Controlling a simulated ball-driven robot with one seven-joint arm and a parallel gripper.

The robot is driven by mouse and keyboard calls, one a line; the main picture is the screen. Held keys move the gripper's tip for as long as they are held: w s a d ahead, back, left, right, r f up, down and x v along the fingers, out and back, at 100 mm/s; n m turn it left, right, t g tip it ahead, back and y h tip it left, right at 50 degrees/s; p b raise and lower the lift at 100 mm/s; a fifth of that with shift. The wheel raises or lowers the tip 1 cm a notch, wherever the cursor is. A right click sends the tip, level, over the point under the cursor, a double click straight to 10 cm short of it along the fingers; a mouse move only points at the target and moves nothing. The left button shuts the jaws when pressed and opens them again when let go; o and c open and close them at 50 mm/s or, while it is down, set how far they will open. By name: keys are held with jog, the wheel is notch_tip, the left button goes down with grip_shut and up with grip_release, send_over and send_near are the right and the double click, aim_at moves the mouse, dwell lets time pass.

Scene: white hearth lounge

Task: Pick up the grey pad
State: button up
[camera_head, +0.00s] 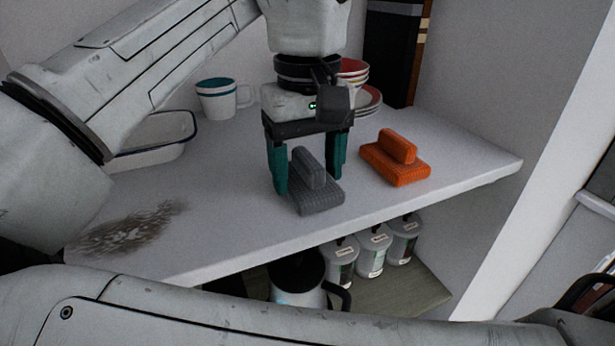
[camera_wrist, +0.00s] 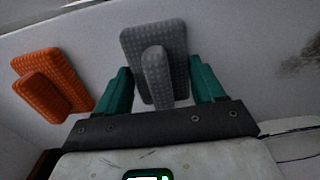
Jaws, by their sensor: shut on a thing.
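The grey pad (camera_head: 322,199) is a textured block with a raised grip along its top. It is on or just above the white shelf top (camera_head: 225,238); I cannot tell whether it touches. My gripper (camera_head: 309,181) points down over it, with its teal fingers on either side, shut on the pad. In the wrist view, the grey pad (camera_wrist: 172,40) lies between the fingertips (camera_wrist: 160,75), with its raised grip in the middle. The exact finger contact is hard to see.
Behind stand a mug (camera_head: 217,101), stacked dishes (camera_head: 368,99) and a white tray (camera_head: 148,156). A brown stain (camera_head: 130,230) marks the left. Canisters (camera_head: 373,252) and a kettle (camera_head: 297,285) stand below.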

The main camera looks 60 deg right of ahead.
aim_at(308, 158)
jog(key=shift+r, duration=0.15)
notch_tip(308, 158, up, 3)
jog(key=p, duration=0.4)
jog(key=shift+r, duration=0.15)
jog(key=shift+s+a+r+p, duration=0.1)
jog(key=shift+r+p, duration=0.1)
jog(key=shift+p, duration=0.15)
jog(key=s+a, duration=1)
jog(key=s, duration=0.4)
jog(key=shift+s+f+b, duration=0.3)
jog(key=shift+s+b, duration=0.05)
jog(key=shift+b, duration=0.1)
